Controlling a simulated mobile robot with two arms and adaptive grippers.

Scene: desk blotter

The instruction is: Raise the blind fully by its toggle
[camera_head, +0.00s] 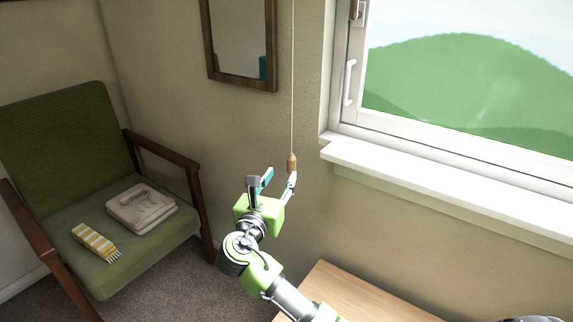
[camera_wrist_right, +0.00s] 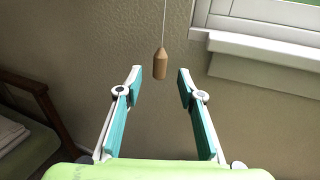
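The toggle (camera_head: 291,163) is a small wooden piece at the lower end of a thin pale cord (camera_head: 292,80), hanging in front of the wall left of the window. It also shows in the right wrist view (camera_wrist_right: 160,64), just beyond and between the fingertips. My right gripper (camera_head: 279,183) is open, with teal-padded fingers; in the right wrist view (camera_wrist_right: 159,77) nothing is between its fingers. The blind itself is not in view; the visible part of the window (camera_head: 470,85) is uncovered. My left gripper is not in view.
The white sill (camera_head: 430,185) juts out right of the toggle. A framed mirror (camera_head: 240,45) hangs left of the cord. A wooden surface (camera_head: 350,295) lies below. A green armchair (camera_head: 65,130) holding folded cloths stands at left.

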